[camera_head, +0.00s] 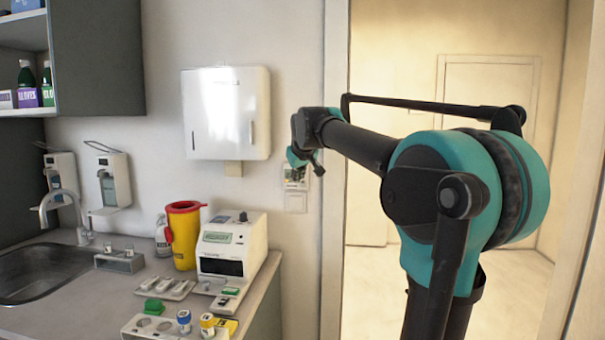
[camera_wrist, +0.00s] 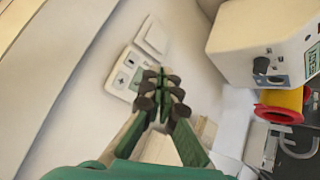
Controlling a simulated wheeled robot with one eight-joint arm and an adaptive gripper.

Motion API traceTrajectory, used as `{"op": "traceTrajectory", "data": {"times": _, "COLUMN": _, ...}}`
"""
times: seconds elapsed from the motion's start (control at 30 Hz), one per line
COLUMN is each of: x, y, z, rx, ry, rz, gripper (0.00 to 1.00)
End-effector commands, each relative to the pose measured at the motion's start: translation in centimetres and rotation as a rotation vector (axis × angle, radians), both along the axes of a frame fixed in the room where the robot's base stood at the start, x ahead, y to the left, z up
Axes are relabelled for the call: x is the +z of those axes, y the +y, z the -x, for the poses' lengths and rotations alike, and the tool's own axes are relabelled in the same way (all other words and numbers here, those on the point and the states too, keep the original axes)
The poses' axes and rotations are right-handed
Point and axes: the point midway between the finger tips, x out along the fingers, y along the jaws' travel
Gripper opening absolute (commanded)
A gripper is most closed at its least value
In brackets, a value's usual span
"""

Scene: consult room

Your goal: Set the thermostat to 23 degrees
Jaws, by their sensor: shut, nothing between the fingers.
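The thermostat (camera_head: 296,176) is a small white unit on the wall beside the door frame, partly hidden by my gripper in the head view. In the wrist view the thermostat (camera_wrist: 124,74) shows a plus and a minus key. The rest of its face is behind my fingers, and I cannot read any set temperature. My gripper (camera_wrist: 163,86) is shut and empty, with its fingertips in front of the thermostat. I cannot tell whether they touch it. In the head view my gripper (camera_head: 302,160) is small and dark against the wall.
A plain white switch plate (camera_head: 296,203) sits just below the thermostat. A white dispenser (camera_head: 226,113) hangs to the left. The counter below holds a white device (camera_head: 232,245) and a yellow bin (camera_head: 184,236). The doorway lies to the right.

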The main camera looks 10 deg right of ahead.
Motion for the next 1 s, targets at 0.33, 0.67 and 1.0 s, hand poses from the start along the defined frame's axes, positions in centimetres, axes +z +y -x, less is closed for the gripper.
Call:
{"op": "traceTrajectory", "data": {"times": 0.33, "x": 0.0, "y": -1.3, "z": -4.0, "rx": -0.002, "ry": 0.000, "rz": -0.001, "gripper": 0.00}}
{"op": "traceTrajectory", "data": {"times": 0.67, "x": 0.0, "y": -2.4, "z": -7.3, "rx": -0.001, "ry": 0.000, "rz": 0.000, "gripper": 0.00}}
{"op": "traceTrajectory", "data": {"times": 1.0, "x": 0.0, "y": -2.6, "z": -7.9, "rx": 0.000, "ry": 0.000, "rz": 0.000, "gripper": 0.00}}
